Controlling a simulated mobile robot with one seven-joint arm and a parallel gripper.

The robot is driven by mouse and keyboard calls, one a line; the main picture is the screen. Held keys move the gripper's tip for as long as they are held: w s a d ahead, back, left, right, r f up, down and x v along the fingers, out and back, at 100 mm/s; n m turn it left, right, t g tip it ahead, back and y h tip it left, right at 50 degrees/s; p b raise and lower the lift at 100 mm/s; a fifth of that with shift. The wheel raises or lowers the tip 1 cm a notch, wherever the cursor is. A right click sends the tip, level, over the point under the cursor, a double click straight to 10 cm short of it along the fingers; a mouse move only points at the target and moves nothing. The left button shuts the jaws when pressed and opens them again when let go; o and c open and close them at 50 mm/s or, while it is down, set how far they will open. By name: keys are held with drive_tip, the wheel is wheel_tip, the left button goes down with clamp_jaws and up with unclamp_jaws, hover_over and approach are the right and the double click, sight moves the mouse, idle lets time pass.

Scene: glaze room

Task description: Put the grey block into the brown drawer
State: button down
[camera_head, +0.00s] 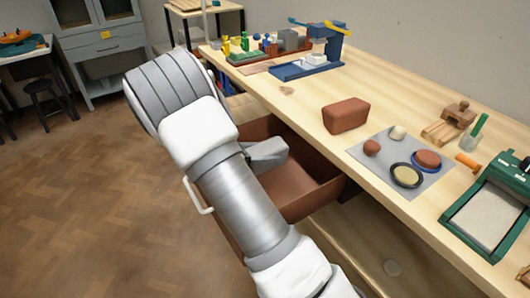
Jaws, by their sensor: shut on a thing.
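The brown drawer (306,200) stands pulled out below the worktop, its inside partly visible and the rest hidden by my arm. A light grey, box-shaped piece (267,154) shows over the drawer, just right of my arm. It looks like the grey block, but its left end is hidden behind the arm. I cannot tell whether it touches the drawer. My gripper's fingers are hidden behind my arm, so how they meet this piece does not show.
On the worktop are a reddish-brown block (346,115), a grey mat (386,170) with small round items, a green-framed tray (476,242) and a blue stand (308,68). A darker grey block (291,41) stands farther back. Open floor (70,200) lies left.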

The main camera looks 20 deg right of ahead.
drive_tip(key=shift+f, duration=0.4)
unclamp_jaws()
